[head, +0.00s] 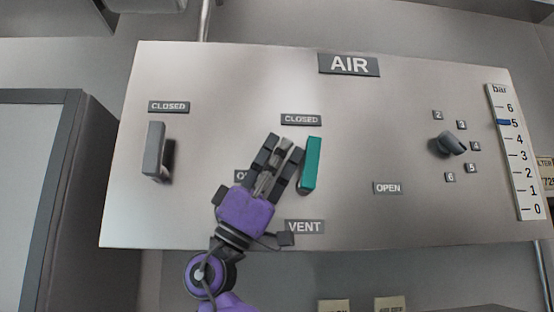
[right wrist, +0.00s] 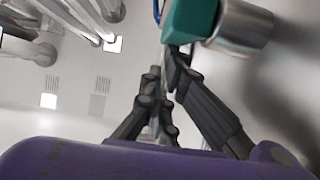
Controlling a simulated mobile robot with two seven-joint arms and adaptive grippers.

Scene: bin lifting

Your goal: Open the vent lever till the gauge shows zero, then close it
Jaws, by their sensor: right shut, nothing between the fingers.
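The vent lever is a teal handle (head: 311,164) on the AIR panel, upright under a CLOSED label (head: 301,119) and above the VENT label (head: 305,227). In the right wrist view the teal handle (right wrist: 190,18) shows close up at the top, with its metal hub beside it. My right gripper (head: 283,143) is shut and empty, just left of the teal handle; I cannot tell whether it touches it. The gauge (head: 515,160) at the right has its blue marker (head: 503,122) at about 5 bar. My left gripper is not in view.
A grey lever (head: 153,150) stands upright under another CLOSED label at the left. A dark knob (head: 452,143) with numbers around it sits left of the gauge. An OPEN label (head: 387,188) lies right of the teal handle. A grey cabinet (head: 75,200) stands at far left.

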